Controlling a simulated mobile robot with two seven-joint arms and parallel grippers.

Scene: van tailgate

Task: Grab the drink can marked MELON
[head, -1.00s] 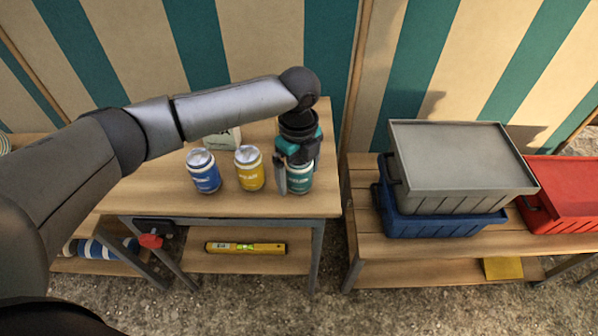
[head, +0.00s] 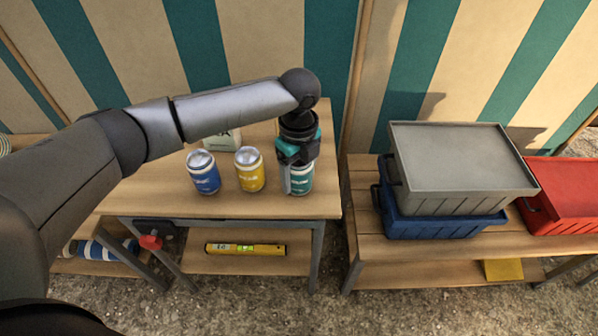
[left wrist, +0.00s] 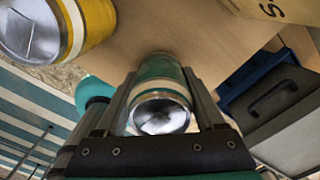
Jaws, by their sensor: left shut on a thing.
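A teal can (head: 301,180) stands upright at the right end of the wooden table, its lettering too small to read. My left gripper (head: 296,176) comes down from above and is shut on it. In the left wrist view the teal can (left wrist: 160,78) sits between the two fingers, its silver end facing the camera. A yellow can (head: 250,172) stands just left of it, and a blue can (head: 204,174) further left. The yellow can also shows in the left wrist view (left wrist: 90,22). My right gripper is not in view.
A pale box (head: 224,139) stands behind the cans, partly hidden by my left arm. A yellow level (head: 245,248) lies on the lower shelf. On the bench to the right are a grey crate (head: 460,165) on a blue crate (head: 440,225), and a red crate (head: 565,195).

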